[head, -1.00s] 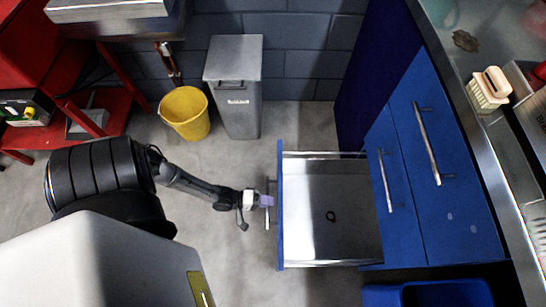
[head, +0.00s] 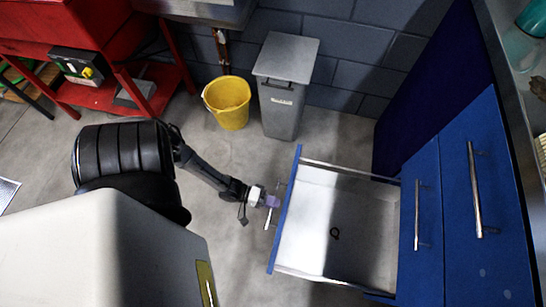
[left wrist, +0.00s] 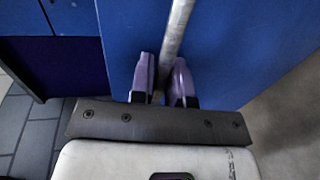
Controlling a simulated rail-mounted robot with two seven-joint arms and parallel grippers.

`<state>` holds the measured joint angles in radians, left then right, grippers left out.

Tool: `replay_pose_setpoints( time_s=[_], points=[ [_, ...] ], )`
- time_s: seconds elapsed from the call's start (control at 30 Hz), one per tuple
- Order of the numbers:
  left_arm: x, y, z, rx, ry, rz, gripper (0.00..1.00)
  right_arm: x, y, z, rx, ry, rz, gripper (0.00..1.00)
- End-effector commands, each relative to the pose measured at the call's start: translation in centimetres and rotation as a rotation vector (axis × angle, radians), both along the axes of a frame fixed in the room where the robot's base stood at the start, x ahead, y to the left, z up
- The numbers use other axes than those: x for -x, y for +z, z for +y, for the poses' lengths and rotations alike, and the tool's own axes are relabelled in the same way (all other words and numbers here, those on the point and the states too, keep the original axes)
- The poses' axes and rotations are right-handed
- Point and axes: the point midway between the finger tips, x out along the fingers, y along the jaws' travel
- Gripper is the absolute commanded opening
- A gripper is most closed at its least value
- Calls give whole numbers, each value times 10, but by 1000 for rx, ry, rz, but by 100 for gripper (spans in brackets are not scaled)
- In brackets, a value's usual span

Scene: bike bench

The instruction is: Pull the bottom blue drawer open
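The bottom blue drawer (head: 286,212) stands far out from the blue cabinet (head: 425,255) in the head view, its pale inside showing. A small dark ring-shaped thing (head: 335,233) lies in it. My left gripper (head: 272,201) is at the bar handle on the drawer's outer face. In the left wrist view, its purple fingers (left wrist: 163,80) are on both sides of the metal handle (left wrist: 178,22), closed up to it, with the blue drawer front (left wrist: 235,45) behind. The exact contact is partly hidden by the fingers. My right gripper is not in view.
A yellow bucket (head: 228,103) and a grey bin (head: 284,90) stand by the block wall behind the drawer. A red workbench (head: 150,95) is at the back left. Two closed cabinet fronts with bar handles (head: 474,190) are at right. Bare floor (head: 225,150) lies left of the drawer.

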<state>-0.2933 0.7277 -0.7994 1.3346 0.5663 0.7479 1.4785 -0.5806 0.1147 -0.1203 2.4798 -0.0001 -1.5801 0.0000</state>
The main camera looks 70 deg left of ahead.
Motion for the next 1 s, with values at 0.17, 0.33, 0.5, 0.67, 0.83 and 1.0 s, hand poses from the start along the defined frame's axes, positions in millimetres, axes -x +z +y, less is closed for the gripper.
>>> replay_pose_setpoints(
  time_s=[0.17, 0.33, 0.5, 0.67, 0.83, 1.0],
  points=[
    [0, 0, 0, 0, 1, 0, 33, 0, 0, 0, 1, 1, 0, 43],
    [0, 0, 0, -1, 1, 1, 36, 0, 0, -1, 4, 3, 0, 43],
    [3, 1, 2, -2, 1, 2, 36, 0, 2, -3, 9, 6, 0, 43],
    [20, 6, 12, -2, 1, 5, 36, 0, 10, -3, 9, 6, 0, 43],
    [48, 14, 31, -3, 1, 5, 36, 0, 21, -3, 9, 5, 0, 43],
    [75, 20, 47, -2, 0, 3, 36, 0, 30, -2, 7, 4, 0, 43]
  ],
)
